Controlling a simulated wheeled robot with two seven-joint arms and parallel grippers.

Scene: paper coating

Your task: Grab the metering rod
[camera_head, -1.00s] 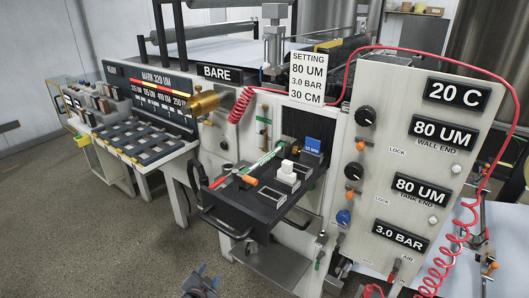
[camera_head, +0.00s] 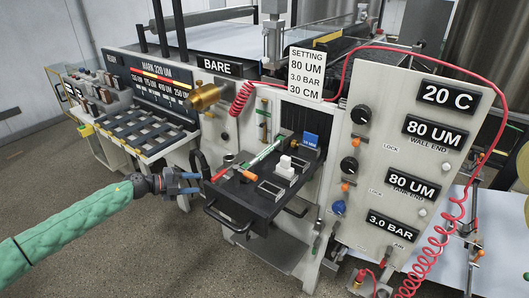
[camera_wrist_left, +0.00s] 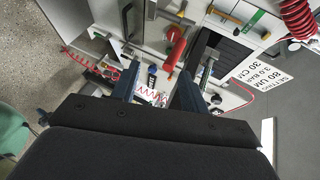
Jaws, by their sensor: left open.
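A thin pale green-and-white rod (camera_head: 265,153), which looks like the metering rod, lies slanted over the black pulled-out tray (camera_head: 240,201) of the machine. A red handle-like piece (camera_head: 222,174) is at the tray's left end; it seems to be the red cylinder (camera_wrist_left: 175,48) in the left wrist view. My left gripper (camera_head: 198,183) is open and empty, just left of the tray and apart from it. In the left wrist view its two dark fingers (camera_wrist_left: 157,90) stand apart, with machine parts beyond them. My right gripper is not in view.
A brass cylinder (camera_head: 205,97) sticks out above left. A slatted rack (camera_head: 145,128) stands further left. A coiled red hose (camera_head: 428,262) hangs at right. Floor in front is clear.

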